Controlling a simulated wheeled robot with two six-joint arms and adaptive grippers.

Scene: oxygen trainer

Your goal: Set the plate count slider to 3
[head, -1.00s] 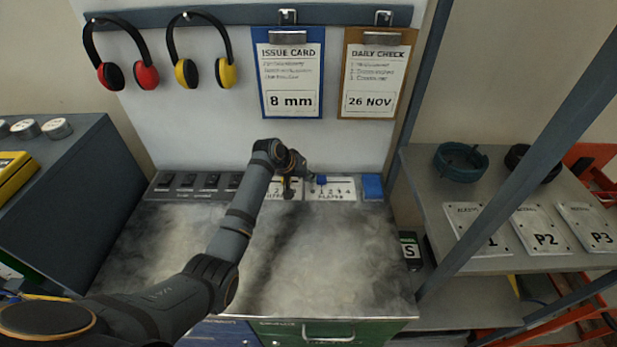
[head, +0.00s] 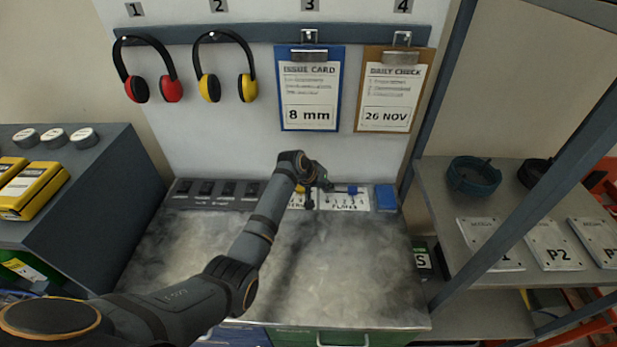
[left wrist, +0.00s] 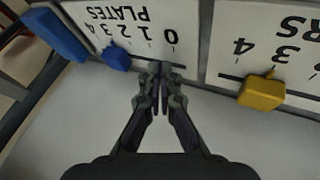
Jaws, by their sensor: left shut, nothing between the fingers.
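The blue plate count slider knob (head: 352,190) sits on the white PLATES scale (head: 345,203) at the back of the bench. In the left wrist view, the scale (left wrist: 135,15) is upside down and the knob (left wrist: 117,57) stands beside the 2 and 3; I cannot tell exactly which mark it meets. My left gripper (head: 309,204) is shut and empty. In the left wrist view its fingertips (left wrist: 160,72) are at the scale's edge near the 0, apart from the knob. My right gripper is not in view.
A yellow slider knob (left wrist: 262,92) sits on the neighbouring scale. A blue block (head: 386,198) stands right of the PLATES scale, dark switches (head: 218,188) to its left. The grey bench top (head: 340,265) is clear. A shelf post (head: 530,190) rises at the right.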

